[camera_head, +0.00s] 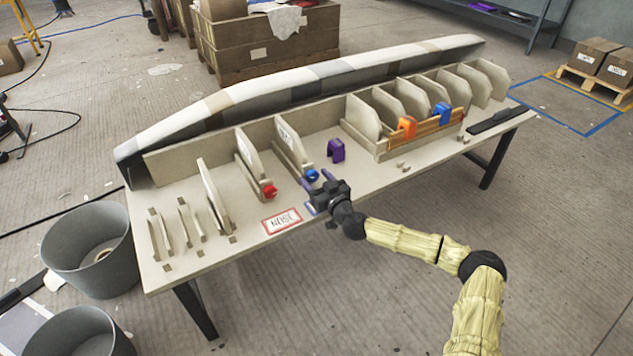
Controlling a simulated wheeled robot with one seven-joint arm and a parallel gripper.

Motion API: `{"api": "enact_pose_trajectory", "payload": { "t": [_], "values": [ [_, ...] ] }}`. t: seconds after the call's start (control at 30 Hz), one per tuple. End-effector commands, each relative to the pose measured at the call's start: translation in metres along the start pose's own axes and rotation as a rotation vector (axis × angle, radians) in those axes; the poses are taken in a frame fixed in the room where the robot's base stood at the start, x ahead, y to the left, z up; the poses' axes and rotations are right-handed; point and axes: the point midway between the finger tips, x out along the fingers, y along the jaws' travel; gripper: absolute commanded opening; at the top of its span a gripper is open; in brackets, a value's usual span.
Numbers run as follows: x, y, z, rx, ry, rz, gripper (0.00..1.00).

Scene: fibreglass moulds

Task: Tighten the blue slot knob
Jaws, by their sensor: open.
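The blue slot knob (312,175) sits at the front end of a slot that holds an upright beige panel (290,143). My gripper (311,197) is just in front of the blue knob, at the table's front edge. Its purple-tipped fingers are apart, and one finger reaches up close beside the knob. I cannot tell whether it touches the knob. Nothing shows between the fingers. The red knob (270,191) is on the neighbouring slot to the left, which also holds a panel.
A purple clip (336,150) stands on the table (362,190) right of the blue knob. An orange clip (406,127) and a blue clip (441,113) sit on a wooden rack (425,134). A red-bordered label (282,221) lies left of my gripper. Grey bins (88,245) stand at left.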

Motion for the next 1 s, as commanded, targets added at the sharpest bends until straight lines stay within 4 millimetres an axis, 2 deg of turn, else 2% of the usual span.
{"api": "enact_pose_trajectory", "payload": {
  "t": [0.23,0.4,0.47,0.77,1.0],
  "values": [
    [0.0004,0.0,0.0,0.0,0.0,0.0,0.57],
    [0.0002,0.0,0.0001,0.0,-0.001,0.0,0.24],
    [0.0002,0.0,0.0001,0.0,-0.001,0.0,0.14],
    [0.0,0.0001,0.0006,0.022,-0.001,-0.001,0.14],
    [-0.0001,0.0004,0.0013,0.117,-0.001,-0.002,0.14]
  ]
}}
